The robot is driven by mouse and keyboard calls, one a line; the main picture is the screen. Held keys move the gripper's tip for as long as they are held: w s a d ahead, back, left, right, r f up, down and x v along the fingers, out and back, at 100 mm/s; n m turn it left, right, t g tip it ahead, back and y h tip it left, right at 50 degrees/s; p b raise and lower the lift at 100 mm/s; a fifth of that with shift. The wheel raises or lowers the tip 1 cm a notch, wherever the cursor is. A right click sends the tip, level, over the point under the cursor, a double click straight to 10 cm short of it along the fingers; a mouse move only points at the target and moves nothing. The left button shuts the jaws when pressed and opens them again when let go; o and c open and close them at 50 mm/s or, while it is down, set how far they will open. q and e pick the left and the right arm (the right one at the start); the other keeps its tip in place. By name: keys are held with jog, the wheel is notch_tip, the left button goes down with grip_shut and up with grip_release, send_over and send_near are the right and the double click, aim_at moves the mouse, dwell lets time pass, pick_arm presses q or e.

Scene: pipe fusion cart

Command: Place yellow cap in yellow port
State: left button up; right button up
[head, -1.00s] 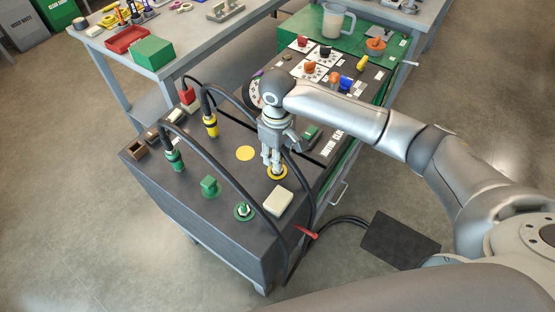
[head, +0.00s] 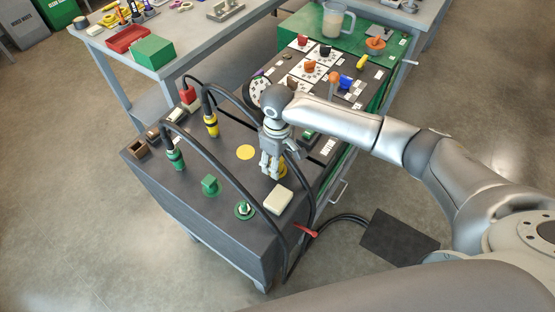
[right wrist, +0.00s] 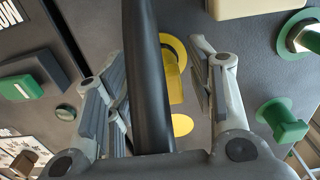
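The yellow port (right wrist: 180,46) shows as a yellow ring in the cart top in the right wrist view. A blocky yellow cap (right wrist: 174,80) stands at this ring; whether it is fully seated I cannot tell. My right gripper (right wrist: 158,60) is open, with its fingers apart on either side of the cap. My left gripper is not in view.
A flat yellow disc (head: 245,152) lies bare on the cart top. A green cap (head: 210,185), a green port (head: 244,209) and a cream block (head: 278,200) are close by. Black hoses arch over the cart from the yellow connector (head: 211,126) and green connector (head: 175,158).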

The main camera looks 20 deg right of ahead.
notch_tip(320, 180, up, 12)
jog(key=b, duration=0.1)
jog(key=shift+r, duration=0.2)
dwell(0.3)
